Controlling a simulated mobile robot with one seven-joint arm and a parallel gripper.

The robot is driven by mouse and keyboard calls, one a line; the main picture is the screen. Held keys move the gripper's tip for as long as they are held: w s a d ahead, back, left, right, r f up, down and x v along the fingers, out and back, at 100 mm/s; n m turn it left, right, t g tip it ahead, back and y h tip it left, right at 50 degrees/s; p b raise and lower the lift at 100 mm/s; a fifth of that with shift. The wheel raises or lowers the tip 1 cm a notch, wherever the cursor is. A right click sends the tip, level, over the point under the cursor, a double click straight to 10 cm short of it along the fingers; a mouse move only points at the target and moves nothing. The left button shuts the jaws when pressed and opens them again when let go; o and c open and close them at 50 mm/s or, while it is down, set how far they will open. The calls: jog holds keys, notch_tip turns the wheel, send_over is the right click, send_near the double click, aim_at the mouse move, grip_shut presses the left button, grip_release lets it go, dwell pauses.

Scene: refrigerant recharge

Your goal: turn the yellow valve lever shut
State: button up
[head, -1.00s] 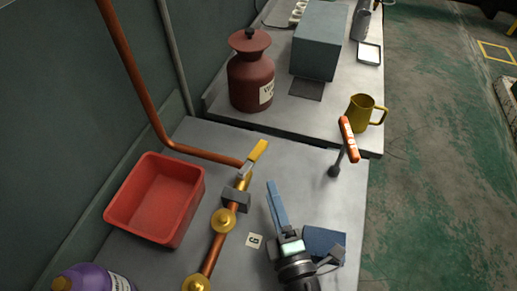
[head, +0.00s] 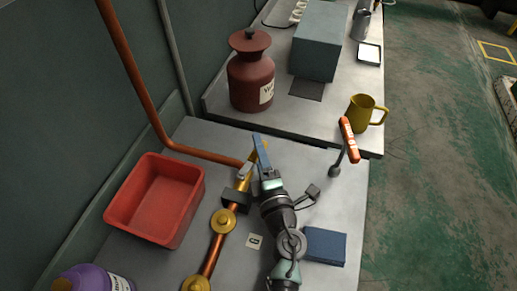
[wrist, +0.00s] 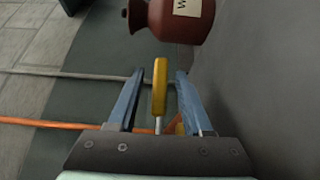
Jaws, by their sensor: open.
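The yellow valve lever (head: 252,157) sits at the upper end of the copper pipe assembly (head: 214,244) on the grey bench. In the head view my gripper (head: 261,150) is at the lever and partly hides it. In the wrist view the yellow lever (wrist: 160,87) stands between the two blue fingers of my gripper (wrist: 156,92), with a gap on each side. The gripper is open and not clamped on it. The lever's silver stem runs down toward the gripper's base.
A red bin (head: 155,200) stands left of the pipe. A dark red jar (head: 251,75), a grey box (head: 318,42) and a yellow pitcher (head: 364,113) stand on the farther bench. An orange-handled tool (head: 349,140) is to the right. A blue block (head: 325,246) lies near my arm.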

grip_shut()
dwell(1.4)
